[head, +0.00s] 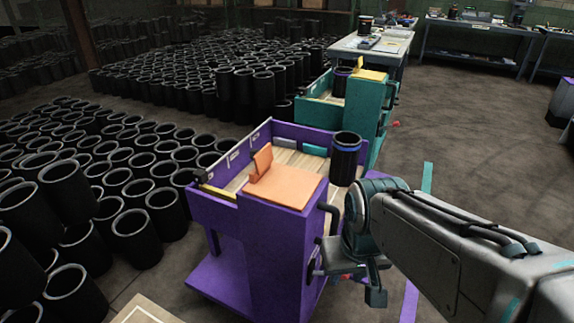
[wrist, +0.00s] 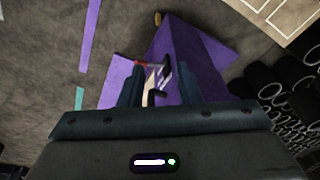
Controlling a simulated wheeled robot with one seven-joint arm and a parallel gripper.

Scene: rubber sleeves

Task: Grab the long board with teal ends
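A teal block (head: 314,150) shows at the far inner wall of the purple cart (head: 262,235); I cannot tell whether it is an end of the long board. No whole board with two teal ends can be made out. My gripper (wrist: 158,75) points down beside the cart's right side, low near its black handles. Its two dark fingers are apart in the wrist view. A narrow beige piece (wrist: 151,80) and a black handle show between or beyond them; nothing is clearly held. In the head view my arm hides part of the cart's right side.
An orange panel (head: 283,187) and a black sleeve with a blue band (head: 345,158) are on the purple cart. A teal cart (head: 366,108) stands behind it. Many black sleeves (head: 60,195) crowd the left floor. Floor right of my arm is mostly clear.

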